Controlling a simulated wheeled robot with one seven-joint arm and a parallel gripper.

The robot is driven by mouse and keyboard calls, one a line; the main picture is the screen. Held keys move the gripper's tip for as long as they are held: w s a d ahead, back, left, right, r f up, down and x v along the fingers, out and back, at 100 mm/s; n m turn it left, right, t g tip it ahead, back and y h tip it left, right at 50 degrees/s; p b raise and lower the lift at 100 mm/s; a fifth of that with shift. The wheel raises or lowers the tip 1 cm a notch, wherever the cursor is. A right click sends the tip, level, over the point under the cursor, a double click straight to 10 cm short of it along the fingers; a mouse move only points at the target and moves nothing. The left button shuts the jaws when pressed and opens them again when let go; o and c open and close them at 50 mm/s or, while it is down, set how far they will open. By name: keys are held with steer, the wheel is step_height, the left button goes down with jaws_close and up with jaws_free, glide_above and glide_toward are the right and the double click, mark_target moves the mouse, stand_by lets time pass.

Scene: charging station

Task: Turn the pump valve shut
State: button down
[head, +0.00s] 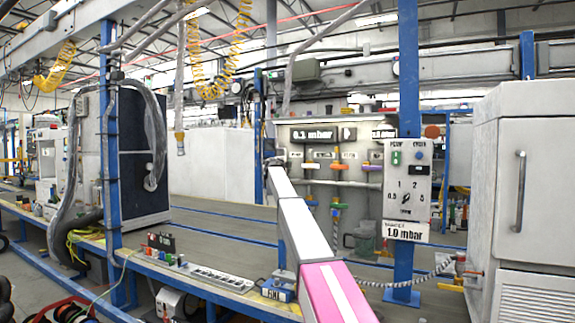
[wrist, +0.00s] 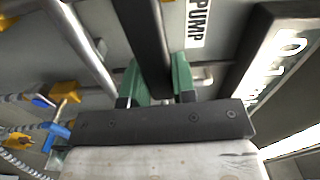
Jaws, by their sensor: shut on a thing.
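My gripper (wrist: 155,82) shows in the wrist view with its two green fingers on either side of a dark bar, which looks like the pump valve's handle (wrist: 145,30). It is shut on this bar, which runs from between the fingers to the top edge of the view. A white PUMP label (wrist: 198,22) is on the panel just right of the bar. In the head view my gripper (head: 274,161) is small and dark at the left end of the valve panel (head: 350,210). The arm and gripper hide the pump valve there.
A lit display (head: 312,135) above the valves reads 0.1 mbar. Other valves with an orange handle (head: 338,167) and a purple handle (head: 372,167) sit to the right. A blue post with a control box (head: 407,187) and a grey cabinet (head: 500,130) stand further right.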

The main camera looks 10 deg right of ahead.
steer(key=shift+s+f+m, duration=0.15)
steer(key=shift+f+m, duration=0.15)
steer(key=shift+m, duration=0.1)
steer(key=c, duration=0.9)
jaws_free()
steer(key=v, duration=1)
steer(key=shift+s+a, duration=0.25)
steer(key=shift+s, duration=0.05)
